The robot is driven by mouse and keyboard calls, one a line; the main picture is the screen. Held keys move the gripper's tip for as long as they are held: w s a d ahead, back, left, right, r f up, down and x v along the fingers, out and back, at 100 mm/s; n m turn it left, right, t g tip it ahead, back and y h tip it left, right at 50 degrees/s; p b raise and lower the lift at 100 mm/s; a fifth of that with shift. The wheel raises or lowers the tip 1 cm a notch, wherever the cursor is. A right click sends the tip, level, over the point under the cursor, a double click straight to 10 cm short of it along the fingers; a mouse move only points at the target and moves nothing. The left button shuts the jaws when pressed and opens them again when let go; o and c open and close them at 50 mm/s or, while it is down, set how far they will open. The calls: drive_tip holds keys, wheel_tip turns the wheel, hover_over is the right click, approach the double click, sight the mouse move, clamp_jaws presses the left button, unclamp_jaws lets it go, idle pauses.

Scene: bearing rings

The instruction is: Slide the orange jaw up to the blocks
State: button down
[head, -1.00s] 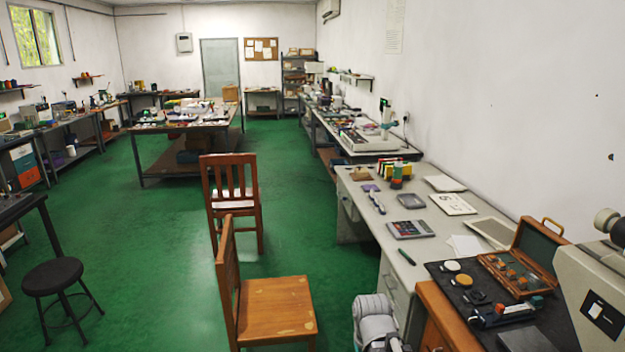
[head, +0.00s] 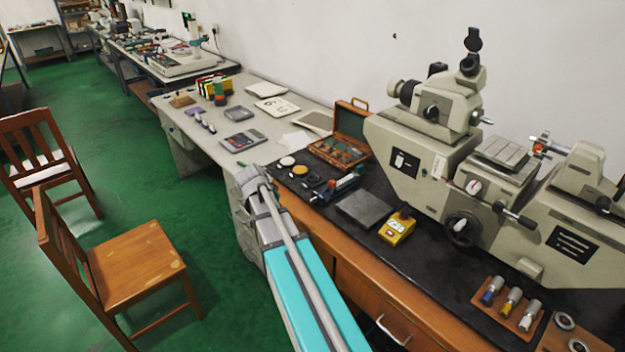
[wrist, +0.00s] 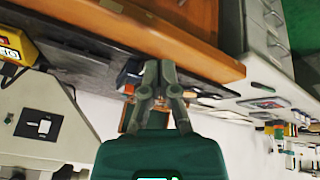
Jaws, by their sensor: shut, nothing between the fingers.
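A small dark-blue fixture (head: 336,187) with reddish parts lies on the black bench top, left of a grey plate. It is too small here to make out the orange jaw or any gap to blocks in it. Just behind it stands an open wooden case (head: 340,152) with several small blocks inside. In the wrist view, which is upside down, my gripper (wrist: 160,66) has its dark green fingers together and holds nothing. A dark-blue thing, likely the fixture (wrist: 129,75), shows beside the fingers, partly hidden. The gripper cannot be made out in the head view.
A grey plate (head: 367,208), a yellow device (head: 397,227) and a large beige measuring machine (head: 475,190) stand right of the fixture. Round discs (head: 299,171) lie to its left. The wooden drawer front (head: 385,300) edges the bench. A wooden chair (head: 135,265) stands at left.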

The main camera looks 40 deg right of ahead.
sight(331, 182)
drive_tip(key=w+d+r+m+h, duration=0.1)
drive_tip(key=d+m, duration=0.1)
drive_tip(key=d, duration=0.3)
drive_tip(key=w+d+m+h, duration=0.1)
drive_tip(key=d+m, duration=0.1)
drive_tip(key=d, duration=0.4)
drive_tip(key=w+d+r+m+h, duration=0.1)
drive_tip(key=w+d+m, duration=0.1)
drive_tip(key=d, duration=0.3)
drive_tip(key=shift+d+r, duration=0.25)
drive_tip(key=shift+r, duration=0.05)
drive_tip(key=shift+d+f+b, duration=0.1)
drive_tip(key=shift+f+b, duration=0.1)
drive_tip(key=shift+b, duration=0.2)
drive_tip(key=shift+b+x, duration=2.05)
drive_tip(key=shift+x, duration=0.75)
drive_tip(key=shift+d+f+b, duration=0.15)
drive_tip(key=shift+d, duration=0.4)
drive_tip(key=shift+d+f+b, duration=0.15)
drive_tip(key=shift+d, duration=0.4)
drive_tip(key=shift+w+d, duration=0.1)
drive_tip(key=shift+d, duration=0.85)
drive_tip(key=shift+a, duration=0.25)
drive_tip(key=shift+a, duration=0.8)
drive_tip(key=shift+r, duration=0.1)
